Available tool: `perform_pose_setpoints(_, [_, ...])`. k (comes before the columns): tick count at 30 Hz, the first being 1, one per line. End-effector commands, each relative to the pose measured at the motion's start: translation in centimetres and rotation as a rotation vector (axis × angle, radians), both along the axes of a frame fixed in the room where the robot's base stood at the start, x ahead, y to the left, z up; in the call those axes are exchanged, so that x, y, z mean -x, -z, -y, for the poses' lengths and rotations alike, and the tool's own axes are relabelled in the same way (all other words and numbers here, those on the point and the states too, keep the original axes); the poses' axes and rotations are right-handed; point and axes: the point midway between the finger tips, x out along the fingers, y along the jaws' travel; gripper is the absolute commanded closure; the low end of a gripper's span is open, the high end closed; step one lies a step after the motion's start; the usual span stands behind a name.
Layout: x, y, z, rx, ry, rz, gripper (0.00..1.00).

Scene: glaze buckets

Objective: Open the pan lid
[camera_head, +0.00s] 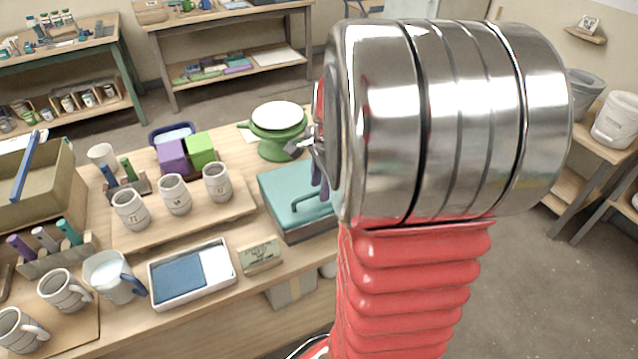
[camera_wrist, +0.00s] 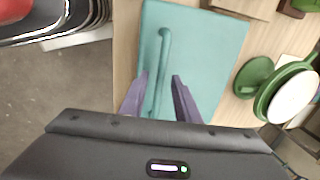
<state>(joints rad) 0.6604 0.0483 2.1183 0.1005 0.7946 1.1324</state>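The pan is a low rectangular box with a teal lid (camera_head: 282,187) near the right end of the table. The lid is on it and looks flat and closed. A raised teal bar handle (camera_wrist: 161,65) runs along the lid in the wrist view; it also shows in the head view (camera_head: 312,196). My gripper (camera_wrist: 160,76) has its two purple fingers apart, one on each side of the handle. I cannot tell how far the fingertips are above the lid. In the head view my arm hides most of my gripper and the pan's right side.
A green scale with a white plate (camera_head: 278,117) stands just behind the pan. A wooden board (camera_head: 235,212) with several cups lies to the left. A small sign (camera_head: 260,256) and a white-rimmed tray (camera_head: 160,301) lie in front. The table edge is close to the pan.

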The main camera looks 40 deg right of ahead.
Motion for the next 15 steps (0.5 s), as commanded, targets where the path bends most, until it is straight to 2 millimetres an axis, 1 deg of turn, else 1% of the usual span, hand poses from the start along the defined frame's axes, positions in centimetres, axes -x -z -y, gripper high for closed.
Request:
perform_pose_setpoints(3, [-0.09, 0.48, 0.0, 0.0, 0.0, 0.0, 0.71])
perform_pose_setpoints(11, [-0.11, 0.49, 0.01, 0.0, 0.0, 0.001, 0.71])
perform_pose_setpoints(15, [-0.1, 0.47, 0.01, 0.0, -0.001, 0.001, 0.81])
